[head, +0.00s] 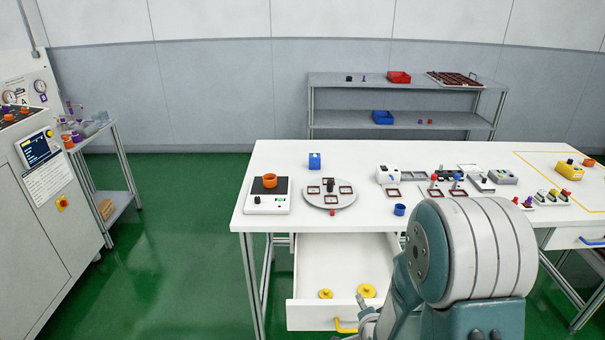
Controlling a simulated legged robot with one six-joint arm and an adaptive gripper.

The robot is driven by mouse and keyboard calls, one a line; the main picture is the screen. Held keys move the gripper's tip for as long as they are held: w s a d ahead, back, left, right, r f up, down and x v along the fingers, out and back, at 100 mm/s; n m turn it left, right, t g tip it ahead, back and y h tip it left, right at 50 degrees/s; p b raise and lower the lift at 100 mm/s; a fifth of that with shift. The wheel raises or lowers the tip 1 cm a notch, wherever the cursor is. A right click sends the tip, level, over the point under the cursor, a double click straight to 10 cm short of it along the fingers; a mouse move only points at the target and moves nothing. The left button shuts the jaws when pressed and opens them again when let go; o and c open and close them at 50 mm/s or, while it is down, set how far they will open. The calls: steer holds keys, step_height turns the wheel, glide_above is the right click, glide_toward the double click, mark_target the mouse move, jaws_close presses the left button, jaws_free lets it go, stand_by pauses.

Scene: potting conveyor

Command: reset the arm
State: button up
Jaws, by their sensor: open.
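My arm (470,250) stands folded at the lower right, with a large white and teal joint in front of the table. My gripper (356,318) shows only partly at the bottom edge, left of that joint. It is open, with nothing seen between its fingers, and the rest is cut off or hidden. It is in front of the open drawer (308,313), close to the drawer's yellow handle (346,327) in the picture.
The white table (270,160) carries a scale (256,203) with an orange ring, a round plate (318,200), a blue cup (399,210) and several small devices. Two yellow lids (367,290) lie in the drawer. A machine (60,240) stands left; green floor between is clear.

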step_height(320, 180, up, 8)
steer(key=s+n+g, duration=0.2)
steer(key=n, duration=0.2)
steer(key=s+r+n+g, duration=0.2)
steer(key=s+r+n, duration=0.2)
steer(key=s+r, duration=0.4)
steer(key=s+r+n+g, duration=0.2)
steer(key=s+r+n, duration=0.2)
steer(key=s+r, duration=0.3)
steer(key=s, duration=0.5)
steer(key=shift+s+r+g, duration=0.3)
steer(key=shift+r, duration=0.05)
